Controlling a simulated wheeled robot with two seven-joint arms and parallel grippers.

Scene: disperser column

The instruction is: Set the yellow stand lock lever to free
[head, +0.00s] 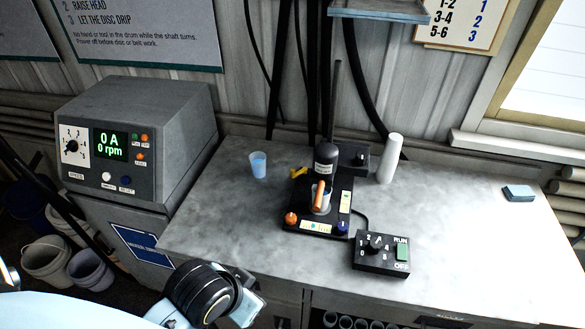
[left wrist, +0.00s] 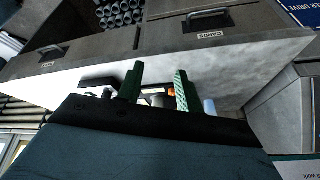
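The yellow stand lock lever (head: 298,172) sticks out to the left of the dark stand (head: 327,158) on the bench. It sits below the motor head, level with the top of a cup. In the head view my left arm's dark round wrist is at the lower left, in front of the bench and well apart from the lever. My left gripper (left wrist: 157,88) shows two green fingers spread apart with nothing held. The stand shows small and partly hidden beyond the fingers; I cannot make out the lever there. My right gripper is not in view.
A cup with an orange-handled tool (head: 321,198) stands on the stand's base. A blue cup (head: 258,165) is left of the lever, a white cylinder (head: 389,158) right of the stand. A switch box (head: 382,252) lies in front. The grey control cabinet (head: 140,135) stands left.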

